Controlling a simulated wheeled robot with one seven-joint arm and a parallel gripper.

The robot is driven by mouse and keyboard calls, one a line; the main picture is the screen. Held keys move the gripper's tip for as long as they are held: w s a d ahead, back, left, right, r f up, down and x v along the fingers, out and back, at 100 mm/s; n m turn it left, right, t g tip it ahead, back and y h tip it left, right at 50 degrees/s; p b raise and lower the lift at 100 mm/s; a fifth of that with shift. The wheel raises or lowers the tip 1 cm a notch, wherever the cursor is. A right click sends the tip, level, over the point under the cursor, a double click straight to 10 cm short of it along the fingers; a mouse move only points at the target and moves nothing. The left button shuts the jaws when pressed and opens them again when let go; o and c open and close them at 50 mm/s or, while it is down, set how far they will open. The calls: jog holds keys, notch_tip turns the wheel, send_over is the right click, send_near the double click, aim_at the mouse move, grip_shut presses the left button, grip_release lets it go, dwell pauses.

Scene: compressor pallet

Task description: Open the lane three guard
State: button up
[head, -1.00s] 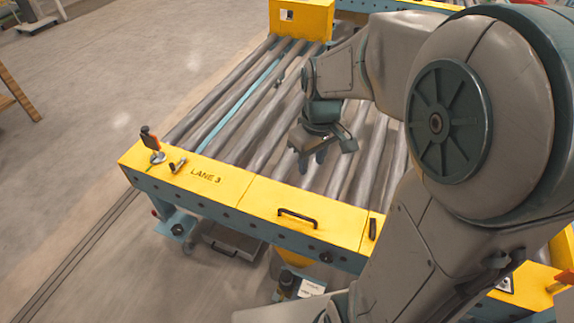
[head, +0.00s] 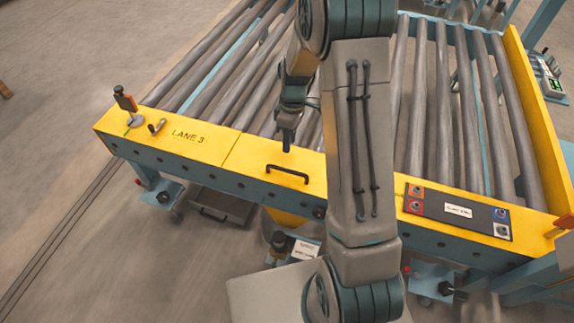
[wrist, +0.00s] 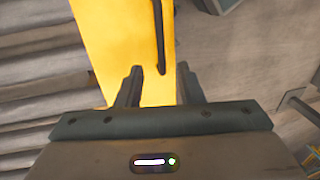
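A yellow cover marked LANE 3 (head: 178,141) runs along the front of the roller bed. The yellow section to its right, past a seam, carries a black bar handle (head: 287,174). An upright orange-handled clamp (head: 125,103) and a small metal lever (head: 157,126) sit at the left end. My gripper (head: 287,142) is just behind the black handle, pointing down. In the wrist view my gripper (wrist: 160,84) is open. The black handle (wrist: 159,37) shows in line with the gap between its fingers, not gripped. I cannot tell the height left between them.
Grey rollers (head: 415,95) lie behind the yellow front. A panel with buttons (head: 458,212) is at the right, and a yellow side rail (head: 540,135) bounds that end. A grey tray (head: 222,205) hangs below the front. Open floor lies to the left.

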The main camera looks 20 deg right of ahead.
jog(key=b, duration=0.1)
send_over(287, 164)
jog(key=s+a, duration=0.1)
jog(key=s, duration=0.4)
jog(key=f, duration=0.9)
jog(key=shift+w+f, duration=0.2)
jog(key=shift+f, duration=0.15)
jog(key=shift+c, duration=0.3)
jog(key=shift+a, duration=0.1)
grip_shut()
